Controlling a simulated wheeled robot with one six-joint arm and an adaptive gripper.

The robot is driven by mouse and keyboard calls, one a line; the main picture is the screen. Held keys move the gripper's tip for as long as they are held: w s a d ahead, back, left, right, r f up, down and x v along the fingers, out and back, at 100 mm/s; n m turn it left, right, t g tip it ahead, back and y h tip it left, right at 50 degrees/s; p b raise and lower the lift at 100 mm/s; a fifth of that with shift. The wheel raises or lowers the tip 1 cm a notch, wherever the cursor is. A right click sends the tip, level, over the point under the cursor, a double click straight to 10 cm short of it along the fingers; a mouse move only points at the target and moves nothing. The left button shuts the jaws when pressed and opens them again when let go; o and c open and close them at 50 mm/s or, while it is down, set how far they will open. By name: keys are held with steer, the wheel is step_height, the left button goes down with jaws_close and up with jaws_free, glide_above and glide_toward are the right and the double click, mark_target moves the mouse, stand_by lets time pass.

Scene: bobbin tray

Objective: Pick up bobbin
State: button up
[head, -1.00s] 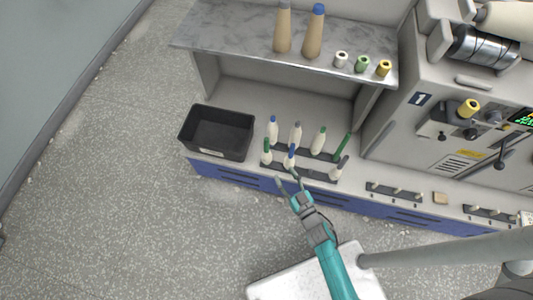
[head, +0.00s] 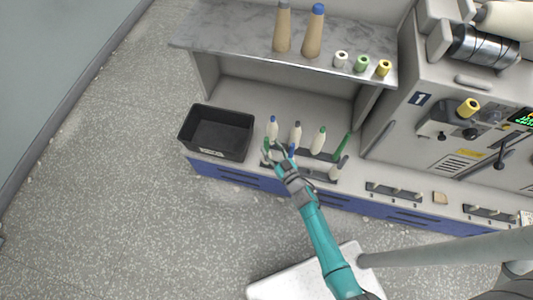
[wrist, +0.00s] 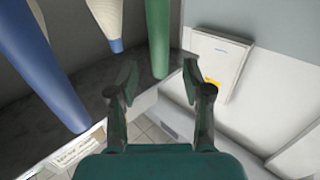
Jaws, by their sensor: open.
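In the head view several bobbins stand on the dark peg racks (head: 318,174) on the machine's ledge. The back row has a blue-tipped (head: 272,128), a grey-tipped (head: 296,131) and a green-tipped white bobbin (head: 318,140), plus a bare green tube (head: 342,147). At the front, a green-tipped bobbin and a blue-tipped one are partly hidden by my gripper (head: 274,150); a grey-tipped one (head: 336,170) stands to the right. In the wrist view my gripper (wrist: 160,82) is open and empty, with a green tube (wrist: 157,38) just beyond its fingers and a blue tube (wrist: 40,60) at left.
A black bin (head: 186,124) stands left of the racks. The shelf (head: 225,28) above holds two large brown cones and several small spools. The machine (head: 420,125) stands at the right.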

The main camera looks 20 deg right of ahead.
mark_target(268, 142)
steer(key=shift+w+a+r, duration=0.1)
steer(key=shift+w+a, duration=0.05)
steer(key=shift+w, duration=0.8)
steer(key=shift+w+a+r, duration=0.1)
steer(key=shift+w+a, duration=0.05)
steer(key=shift+w, duration=0.8)
jaws_close()
